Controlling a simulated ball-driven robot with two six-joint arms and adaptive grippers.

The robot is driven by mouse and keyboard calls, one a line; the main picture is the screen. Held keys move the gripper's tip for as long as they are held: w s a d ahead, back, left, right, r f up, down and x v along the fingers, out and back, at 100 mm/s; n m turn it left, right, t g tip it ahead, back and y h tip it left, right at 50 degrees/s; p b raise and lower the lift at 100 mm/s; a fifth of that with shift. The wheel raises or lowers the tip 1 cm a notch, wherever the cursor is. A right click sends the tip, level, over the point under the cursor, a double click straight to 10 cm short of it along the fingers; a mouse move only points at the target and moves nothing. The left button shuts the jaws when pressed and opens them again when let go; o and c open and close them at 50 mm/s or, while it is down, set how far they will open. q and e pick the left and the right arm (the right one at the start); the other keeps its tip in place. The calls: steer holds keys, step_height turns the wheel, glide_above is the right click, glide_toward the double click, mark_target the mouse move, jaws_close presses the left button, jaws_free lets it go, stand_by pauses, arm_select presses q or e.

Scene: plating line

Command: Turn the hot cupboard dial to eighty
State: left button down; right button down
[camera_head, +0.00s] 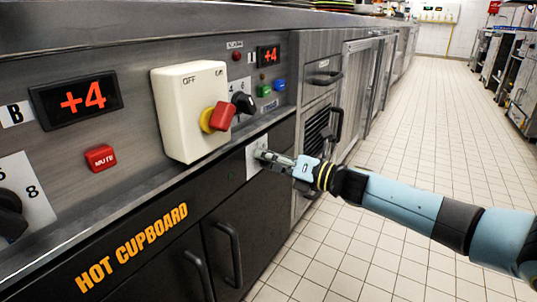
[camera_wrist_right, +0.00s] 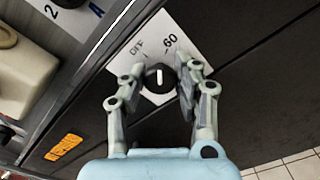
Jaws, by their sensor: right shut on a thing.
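The hot cupboard dial (camera_wrist_right: 160,78) is a round black knob with a white pointer line, on a white scale plate (camera_wrist_right: 151,50). The marking 60 reads at the plate's upper right in the right wrist view. In the head view my right gripper (camera_head: 266,157) covers the knob, and only part of the plate shows. My left gripper is not in view.
Black cupboard doors (camera_head: 237,235) with bar handles lie below, lettered HOT CUPBOARD. Above are a cream switch box (camera_head: 180,115) with a red and yellow knob, a red MUTE button (camera_head: 101,158) and displays reading +4. Open tiled floor (camera_head: 425,150) is at the right.

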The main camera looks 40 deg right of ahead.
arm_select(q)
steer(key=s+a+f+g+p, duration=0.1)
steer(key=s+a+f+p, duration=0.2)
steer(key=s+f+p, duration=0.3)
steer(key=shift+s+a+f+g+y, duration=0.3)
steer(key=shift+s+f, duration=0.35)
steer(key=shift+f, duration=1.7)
arm_select(e)
steer(key=shift+f+m, duration=0.15)
steer(key=shift+m, duration=3.85)
steer(key=shift+f+m, duration=0.1)
steer(key=shift+m, duration=3.9)
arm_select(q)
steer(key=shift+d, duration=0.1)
arm_select(e)
steer(key=c, duration=1)
jaws_free()
steer(key=v, duration=1.2)
